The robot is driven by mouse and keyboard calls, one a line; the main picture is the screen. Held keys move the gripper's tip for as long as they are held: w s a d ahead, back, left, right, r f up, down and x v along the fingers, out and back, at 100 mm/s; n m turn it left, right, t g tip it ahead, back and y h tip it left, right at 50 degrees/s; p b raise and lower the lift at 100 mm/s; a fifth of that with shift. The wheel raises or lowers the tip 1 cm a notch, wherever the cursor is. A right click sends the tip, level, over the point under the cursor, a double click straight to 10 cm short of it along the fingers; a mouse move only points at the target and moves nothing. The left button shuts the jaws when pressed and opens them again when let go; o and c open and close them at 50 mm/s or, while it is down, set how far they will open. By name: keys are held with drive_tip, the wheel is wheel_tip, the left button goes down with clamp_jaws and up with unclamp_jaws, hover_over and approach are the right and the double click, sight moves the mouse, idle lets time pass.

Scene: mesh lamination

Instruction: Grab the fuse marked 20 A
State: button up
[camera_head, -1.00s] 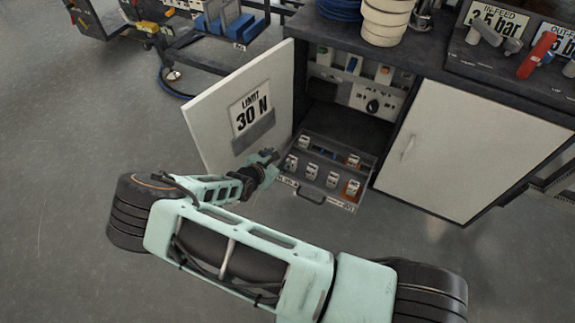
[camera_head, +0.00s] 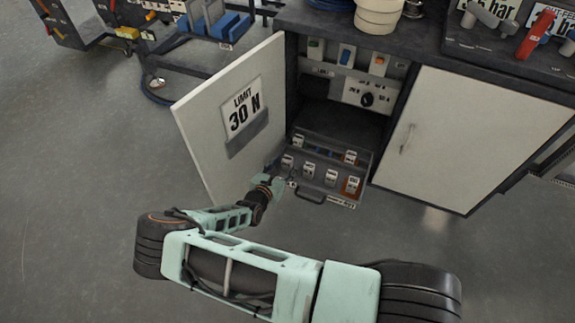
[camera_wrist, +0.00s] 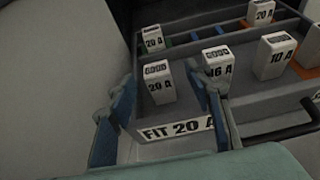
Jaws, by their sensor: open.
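In the wrist view, a white fuse marked 20 A (camera_wrist: 158,84) stands upright in the front left of an open drawer (camera_wrist: 262,108). My gripper (camera_wrist: 165,98) is open, with one blue finger on each side of this fuse. I cannot tell whether either finger touches it. A label reading FIT 20 A (camera_wrist: 178,130) is in front of it. More fuses marked 20 A stand at the back left (camera_wrist: 153,40) and back right (camera_wrist: 262,13). In the head view, my gripper (camera_head: 273,186) is at the front left corner of the drawer (camera_head: 325,172).
Fuses marked 16 A (camera_wrist: 217,67) and 10 A (camera_wrist: 275,56) stand close to the right. The open cabinet door (camera_head: 215,150) stands left of my gripper. A dark drawer handle (camera_head: 311,198) sticks out in front. The floor before the cabinet is clear.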

sight(286, 162)
drive_tip(key=b+x, duration=0.1)
drive_tip(key=x, duration=0.1)
drive_tip(key=b+x, duration=0.1)
drive_tip(key=x, duration=0.1)
drive_tip(key=shift+w+a+f, duration=0.15)
drive_tip(key=shift+w+f, duration=0.1)
drive_tip(key=shift+f, duration=0.2)
drive_tip(key=shift+c, duration=0.2)
clamp_jaws()
